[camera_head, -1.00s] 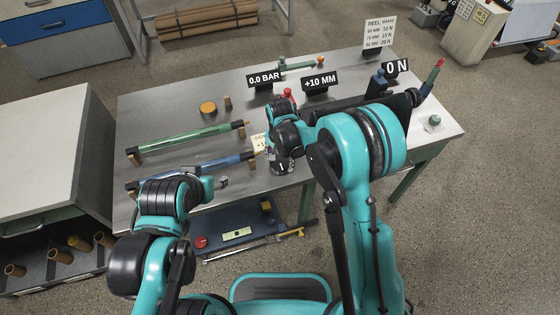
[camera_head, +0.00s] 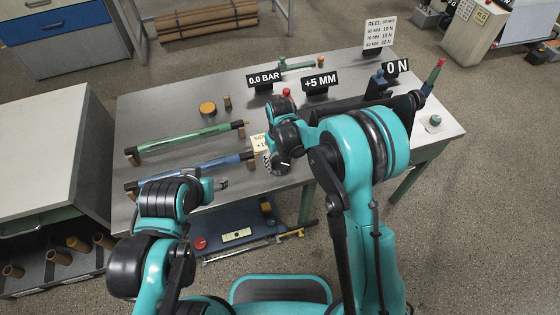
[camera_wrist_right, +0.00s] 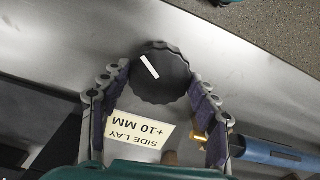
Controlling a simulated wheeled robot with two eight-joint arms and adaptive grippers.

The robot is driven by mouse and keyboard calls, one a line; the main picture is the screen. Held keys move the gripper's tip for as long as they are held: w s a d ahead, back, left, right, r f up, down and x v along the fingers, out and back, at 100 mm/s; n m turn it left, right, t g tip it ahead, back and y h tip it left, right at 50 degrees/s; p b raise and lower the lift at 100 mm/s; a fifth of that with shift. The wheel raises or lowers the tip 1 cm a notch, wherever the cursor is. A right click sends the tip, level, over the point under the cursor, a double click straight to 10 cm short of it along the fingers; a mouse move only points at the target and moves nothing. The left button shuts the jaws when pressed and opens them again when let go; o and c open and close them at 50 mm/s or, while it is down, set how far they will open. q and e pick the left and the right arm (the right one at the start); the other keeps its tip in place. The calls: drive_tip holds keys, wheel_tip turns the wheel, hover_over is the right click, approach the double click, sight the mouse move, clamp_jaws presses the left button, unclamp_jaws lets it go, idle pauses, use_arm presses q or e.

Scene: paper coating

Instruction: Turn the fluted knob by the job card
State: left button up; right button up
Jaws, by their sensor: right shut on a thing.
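The fluted knob (camera_wrist_right: 160,76) is round and black with a white pointer line, seen in the right wrist view. My right gripper (camera_wrist_right: 158,83) has its fingers on both sides of the knob, closed on it. In the head view the right gripper (camera_head: 277,162) is over the table's front part and hides most of the knob. The job card (camera_wrist_right: 139,131) is cream, reads "SIDE LAY +10 MM" and appears upside down between the fingers. A black sign (camera_head: 320,82) reads "+5 MM". My left gripper (camera_head: 219,184) is at the table's front edge, too small to read.
A green roller (camera_head: 190,139) and a blue roller (camera_head: 195,170) lie left of the right gripper. Signs reading "0.0 BAR" (camera_head: 264,79) and "0 N" (camera_head: 397,66) stand farther back. A reel brake card (camera_head: 380,33) stands at the back. The table's (camera_head: 150,109) left back area is clear.

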sight(280, 163)
drive_tip(key=n, duration=0.7)
idle(0.6)
drive_tip(key=o, duration=1.2)
wheel_tip(280, 163, up, 12)
